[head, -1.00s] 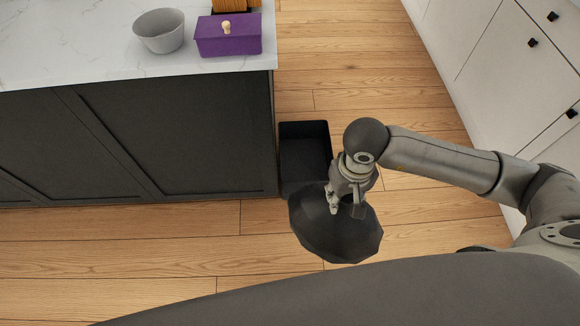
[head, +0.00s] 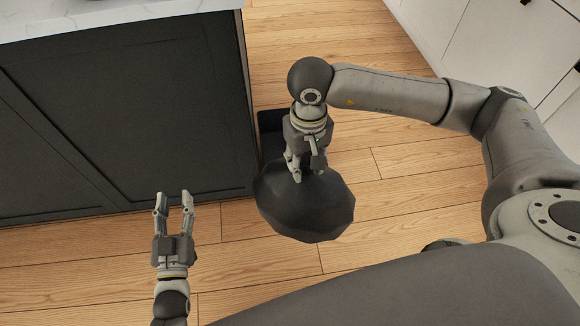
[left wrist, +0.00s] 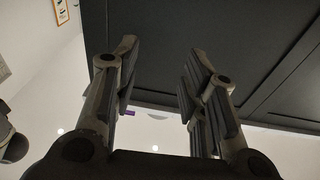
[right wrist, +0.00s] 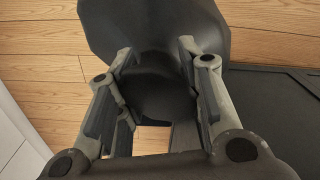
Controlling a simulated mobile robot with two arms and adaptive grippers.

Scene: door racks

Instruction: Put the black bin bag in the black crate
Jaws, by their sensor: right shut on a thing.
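The black bin bag (head: 305,212) hangs from my right gripper (head: 306,172), which is shut on its top. The bag also fills the middle of the right wrist view (right wrist: 155,35), between and beyond the fingers (right wrist: 152,95). The black crate (head: 268,121) stands on the floor beside the dark island; the bag and my right arm hide most of it in the head view. The bag is on the near side of the crate. My left gripper (head: 175,205) is open and empty in front of the island, left of the bag; its spread fingers also show in the left wrist view (left wrist: 160,80).
The dark kitchen island (head: 120,120) with a pale worktop (head: 100,18) takes up the left. White drawers (head: 500,50) stand at the far right. The wooden floor (head: 390,165) between them is clear.

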